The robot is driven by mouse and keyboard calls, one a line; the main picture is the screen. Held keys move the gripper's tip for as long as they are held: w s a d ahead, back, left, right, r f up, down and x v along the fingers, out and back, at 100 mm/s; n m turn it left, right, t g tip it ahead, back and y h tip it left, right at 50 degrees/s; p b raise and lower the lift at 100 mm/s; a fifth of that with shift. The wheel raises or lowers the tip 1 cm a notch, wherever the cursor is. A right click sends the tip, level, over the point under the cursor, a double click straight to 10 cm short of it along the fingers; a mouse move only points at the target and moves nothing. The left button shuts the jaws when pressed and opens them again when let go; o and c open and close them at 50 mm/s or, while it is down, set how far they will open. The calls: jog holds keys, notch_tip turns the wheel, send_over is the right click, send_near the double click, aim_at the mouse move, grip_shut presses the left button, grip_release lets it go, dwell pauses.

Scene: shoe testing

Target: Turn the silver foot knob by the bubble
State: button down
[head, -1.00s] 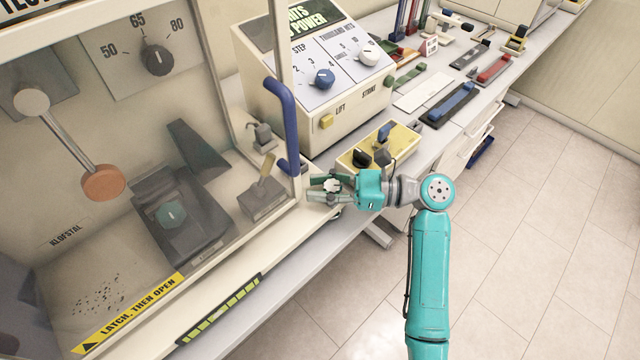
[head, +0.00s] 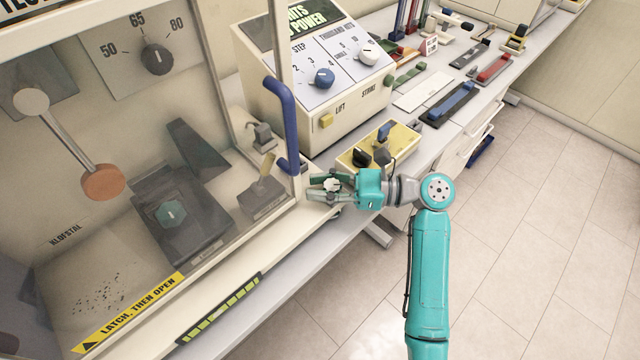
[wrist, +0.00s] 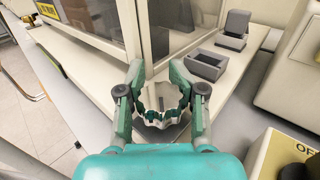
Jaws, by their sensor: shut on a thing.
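The silver foot knob (wrist: 162,102) is a scalloped silver-white ring with a slot mark on its top, at the front corner of the cabinet's base. My gripper (head: 322,186) reaches in from the right in the head view. In the wrist view its green fingers (wrist: 161,92) are closed around the knob, one on each side. The knob also shows between the fingers in the head view (head: 332,184). The bubble level strip (head: 219,308) is yellow-green with dark marks, on the front edge of the base. The bubble itself is too small to make out.
The cabinet's blue door handle (head: 283,125) stands just behind my gripper. A yellow box with switches (head: 352,157) is close to my wrist, behind it. A cream control unit (head: 322,122) stands further back. The floor in front of the bench is clear.

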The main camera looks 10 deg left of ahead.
jog(key=shift+w, duration=0.1)
jog(key=c, duration=1)
grip_release()
jog(key=shift+d, duration=0.1)
jog(key=d, duration=1.2)
jog(key=shift+w, duration=0.35)
